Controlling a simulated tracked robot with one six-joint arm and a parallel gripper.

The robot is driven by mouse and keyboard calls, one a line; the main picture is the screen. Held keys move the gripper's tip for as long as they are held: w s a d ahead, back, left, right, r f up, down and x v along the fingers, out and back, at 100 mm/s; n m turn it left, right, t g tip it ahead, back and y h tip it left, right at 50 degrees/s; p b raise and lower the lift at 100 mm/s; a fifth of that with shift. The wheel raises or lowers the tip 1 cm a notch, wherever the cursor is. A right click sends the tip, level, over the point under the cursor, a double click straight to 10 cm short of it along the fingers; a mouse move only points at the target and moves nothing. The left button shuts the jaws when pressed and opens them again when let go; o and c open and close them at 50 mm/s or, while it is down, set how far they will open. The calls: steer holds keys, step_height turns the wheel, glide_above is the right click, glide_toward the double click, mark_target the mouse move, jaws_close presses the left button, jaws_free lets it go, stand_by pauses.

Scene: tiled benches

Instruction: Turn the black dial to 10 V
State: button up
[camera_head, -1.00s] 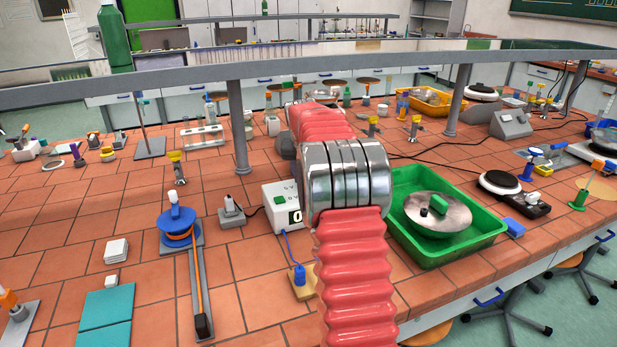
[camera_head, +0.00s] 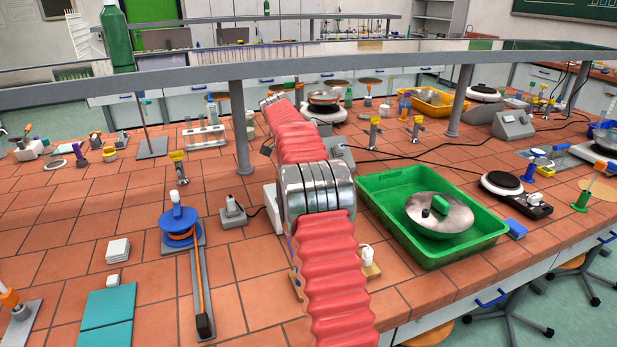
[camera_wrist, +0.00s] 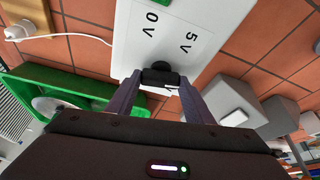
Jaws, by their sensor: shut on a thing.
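The black dial (camera_wrist: 160,75) is on the face of a white box (camera_wrist: 148,48) in the wrist view. The labels 0 V and 5 V show on that face, appearing rotated; a 10 V label cannot be made out. My gripper (camera_wrist: 161,86) has one finger on each side of the dial and is shut on it. The dial's pointer direction is hard to tell. In the head view my arm covers nearly all of the white box (camera_head: 273,209), and its dial and my gripper are hidden there.
A green tray (camera_head: 385,220) with a round metal lid (camera_head: 455,222) stands right of my arm. A small grey switch block (camera_head: 232,213) and a blue-topped spool stand (camera_head: 178,222) stand to its left. A grey rail (camera_head: 200,82) crosses above the tiled bench.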

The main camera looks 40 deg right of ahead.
steer(key=shift+w+a+m+g, duration=0.15)
steer(key=shift+m+g, duration=0.25)
steer(key=shift+m, duration=0.6)
steer(key=o, duration=1)
steer(key=shift+o, duration=0.2)
steer(key=shift+r, duration=0.1)
steer(key=v, duration=0.7)
steer(key=shift+r, duration=0.2)
